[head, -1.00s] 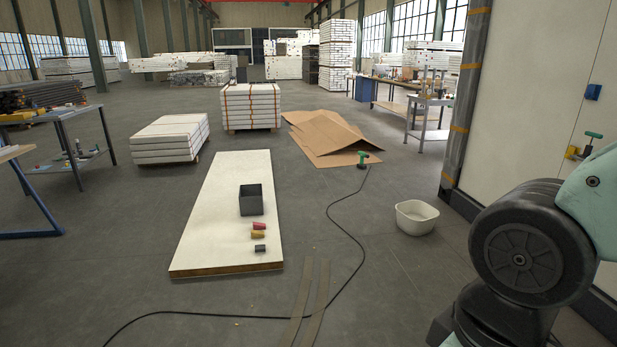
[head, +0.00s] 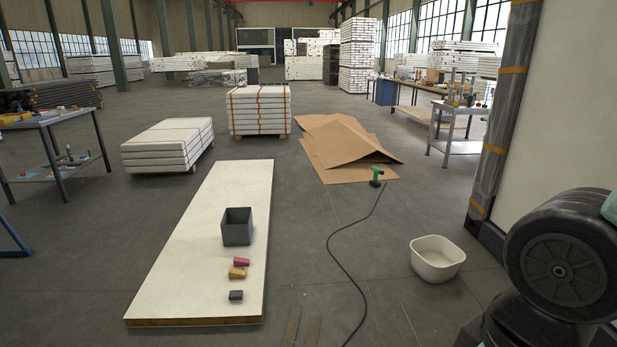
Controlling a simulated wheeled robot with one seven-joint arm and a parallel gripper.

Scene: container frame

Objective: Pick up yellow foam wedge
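The yellow foam wedge (head: 237,273) is a small block lying on the long white panel (head: 190,255) on the floor. A red piece (head: 241,262) lies just behind it and a small dark grey block (head: 236,295) lies in front of it. A dark grey open box (head: 237,227) stands on the panel behind these pieces. My gripper is not in view. Only part of my arm shows at the lower right, far from the wedge.
A white tub (head: 437,258) stands on the floor to the right. A black cable (head: 345,262) runs to a green tool (head: 376,176) near flattened cardboard (head: 345,148). White panel stacks (head: 168,144) stand behind. Floor between panel and tub is open apart from the cable.

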